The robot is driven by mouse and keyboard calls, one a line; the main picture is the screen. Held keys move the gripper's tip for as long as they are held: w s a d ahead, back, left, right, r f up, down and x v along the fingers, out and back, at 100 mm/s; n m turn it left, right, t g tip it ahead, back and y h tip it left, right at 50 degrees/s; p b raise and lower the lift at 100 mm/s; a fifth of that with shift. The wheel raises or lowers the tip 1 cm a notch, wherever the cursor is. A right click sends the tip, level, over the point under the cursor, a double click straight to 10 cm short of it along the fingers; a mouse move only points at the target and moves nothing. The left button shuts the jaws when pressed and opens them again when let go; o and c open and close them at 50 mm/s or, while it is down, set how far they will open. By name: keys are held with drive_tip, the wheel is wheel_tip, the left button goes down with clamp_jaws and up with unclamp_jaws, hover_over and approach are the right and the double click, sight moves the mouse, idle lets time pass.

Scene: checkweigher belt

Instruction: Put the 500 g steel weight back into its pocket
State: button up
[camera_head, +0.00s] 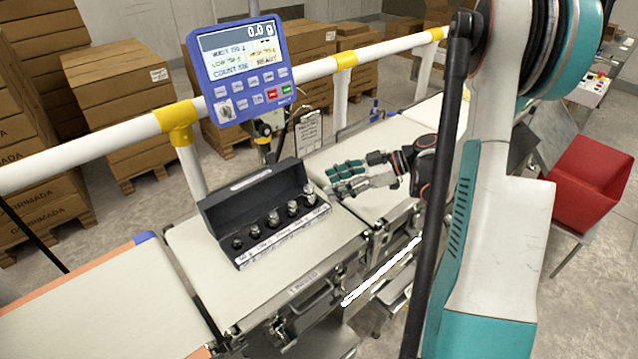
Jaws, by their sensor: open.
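A black weight case (262,252) stands with its lid raised on the pale belt. Several steel weights stand in a row in it, growing larger toward the right. The largest weight (309,191) is upright at the right end of the row; it looks like the 500 g one, but no marking on it is legible. I cannot tell how deep it sits in its pocket. My gripper (332,180) is open and empty, just right of the largest weight and apart from it, with its teal-grey fingers pointing left.
A blue display (240,70) reading 0.0 g hangs above the case, by a white and yellow rail (80,154). The belt (190,250) is bare left of the case. Cartons (110,95) stand behind the rail. A red chair (590,180) is at the right.

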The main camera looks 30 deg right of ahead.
drive_tip(key=shift+p+v, duration=0.45)
drive_tip(key=shift+v, duration=1.55)
